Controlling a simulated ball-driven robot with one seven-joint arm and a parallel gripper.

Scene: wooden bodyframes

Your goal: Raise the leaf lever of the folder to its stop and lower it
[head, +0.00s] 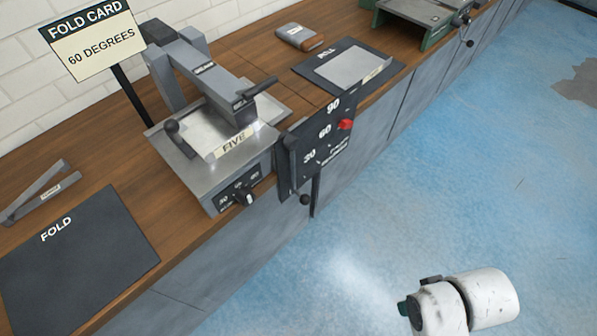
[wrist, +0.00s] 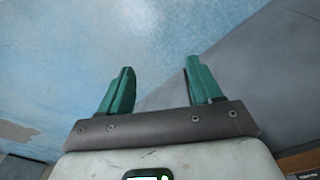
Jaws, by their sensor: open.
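The folder (head: 199,182) is a grey metal machine on the wooden bench, with a sheet labelled FIVE (head: 235,142) on its bed. A black angle plate (head: 318,143) marked 30, 60 and 90 stands at its right front, with a red marker (head: 345,124) near the 60. A dark lever with a ball knob (head: 305,199) hangs low below this plate; it looks like the leaf lever. My gripper's green fingers (wrist: 160,88) are open and empty in the wrist view. In the head view a green fingertip (head: 403,308) shows over the floor, well apart from the folder.
A FOLD CARD sign reading 60 DEGREES (head: 95,45) stands behind the folder. A dark FOLD mat (head: 75,265) lies at left, and another dark mat with a sheet (head: 350,65) at right. A green-based machine (head: 425,15) stands farther back. The blue floor (head: 450,190) before the bench is clear.

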